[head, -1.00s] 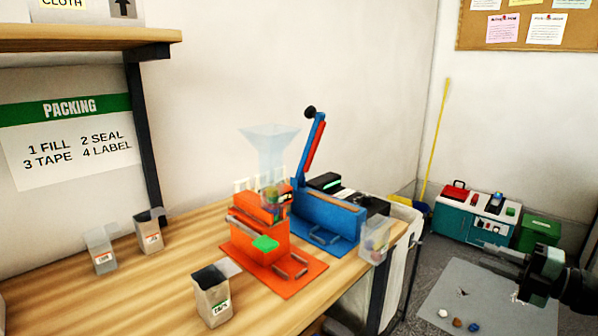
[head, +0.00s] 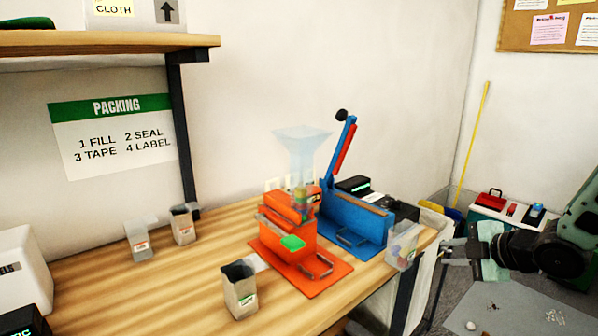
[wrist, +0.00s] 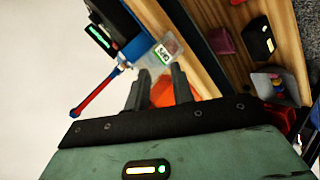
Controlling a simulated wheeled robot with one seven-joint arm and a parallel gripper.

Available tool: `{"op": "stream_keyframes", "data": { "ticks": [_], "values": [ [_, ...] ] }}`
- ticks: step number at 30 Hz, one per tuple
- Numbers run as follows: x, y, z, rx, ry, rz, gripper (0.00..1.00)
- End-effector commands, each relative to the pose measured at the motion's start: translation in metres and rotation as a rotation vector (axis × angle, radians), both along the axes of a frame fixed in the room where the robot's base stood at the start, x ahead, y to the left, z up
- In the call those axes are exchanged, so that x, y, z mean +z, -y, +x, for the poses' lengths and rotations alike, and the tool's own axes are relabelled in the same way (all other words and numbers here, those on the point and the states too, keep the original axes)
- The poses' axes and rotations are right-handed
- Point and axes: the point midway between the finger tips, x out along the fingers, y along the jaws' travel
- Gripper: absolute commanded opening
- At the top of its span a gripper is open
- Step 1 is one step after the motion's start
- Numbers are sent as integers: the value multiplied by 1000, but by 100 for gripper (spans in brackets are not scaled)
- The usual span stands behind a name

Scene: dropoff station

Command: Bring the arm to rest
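My gripper (head: 447,252) is at the right of the head view, beside the workbench's right end and pointing left. Its two fingers stand apart with nothing visible between them; the gap also shows in the wrist view (wrist: 160,75). A green arm link and a black wrist joint of mine fill the right edge of the head view. The workbench (head: 120,295) holds an orange machine (head: 284,240) with a clear funnel (head: 302,145), and a blue lever press (head: 352,218) behind it. Whether my gripper touches anything cannot be told.
An open bag (head: 240,288) stands near the front, with two more bags (head: 140,240) (head: 183,226) at the back left. A shelf (head: 100,42) overhangs the left.

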Motion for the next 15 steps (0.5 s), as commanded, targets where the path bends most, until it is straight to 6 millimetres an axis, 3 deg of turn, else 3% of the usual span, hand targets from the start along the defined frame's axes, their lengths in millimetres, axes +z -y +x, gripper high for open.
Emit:
{"op": "stream_keyframes", "data": {
  "ticks": [1, 4, 7, 12, 15],
  "values": [
    [9, -28, -3, -39, -71, 4, 24],
    [17, -71, -23, -187, -247, 32, 24],
    [25, -113, -61, -342, -423, 66, 24],
    [39, -172, -161, -603, -719, 102, 24],
    [46, -191, -218, -726, -857, 99, 24]
  ]
}}
